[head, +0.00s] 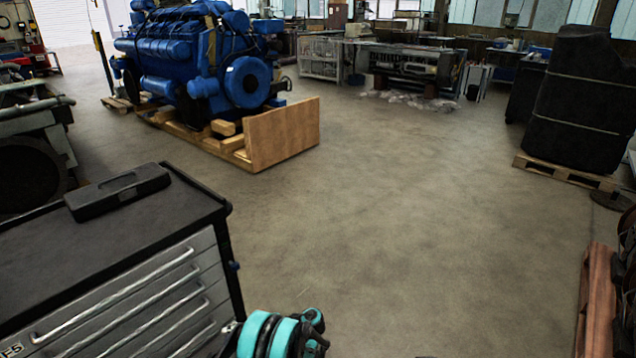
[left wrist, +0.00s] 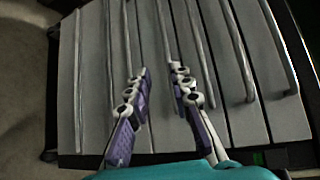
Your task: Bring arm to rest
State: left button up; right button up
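My left arm (head: 270,336), teal and black, shows at the bottom edge of the head view, beside the right end of the tool cabinet's drawer front. In the left wrist view my left gripper (left wrist: 160,88) has its two purple-padded fingers apart with nothing between them. The fingers point at the cabinet's grey drawer fronts and long bar handles. I cannot tell how close the fingertips are to the handles. My right gripper is in neither view.
The grey tool cabinet (head: 130,290) stands at the lower left with a black case (head: 118,192) on its top. A blue engine (head: 195,55) sits on a wooden pallet behind. A dark wrapped stack (head: 580,100) stands at right. The middle floor is clear.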

pick_arm(q)
notch_tip(320, 180, up, 18)
jog(key=s+a+m+t+h, duration=0.2)
jog(key=s+t+h, duration=0.15)
jog(key=h, duration=0.35)
jog(key=s+d+r+n+t+h, duration=0.1)
jog(key=s+d+h, duration=0.3)
jog(key=s, duration=0.5)
jog(key=s+d+r+n+t+h, duration=0.1)
jog(key=s+d+r+t+h, duration=0.2)
jog(key=s, duration=0.7)
jog(key=shift+s+d+r+n+t+h, duration=0.35)
jog(key=shift+d+n+t+h, duration=0.1)
jog(key=shift+d+h, duration=0.65)
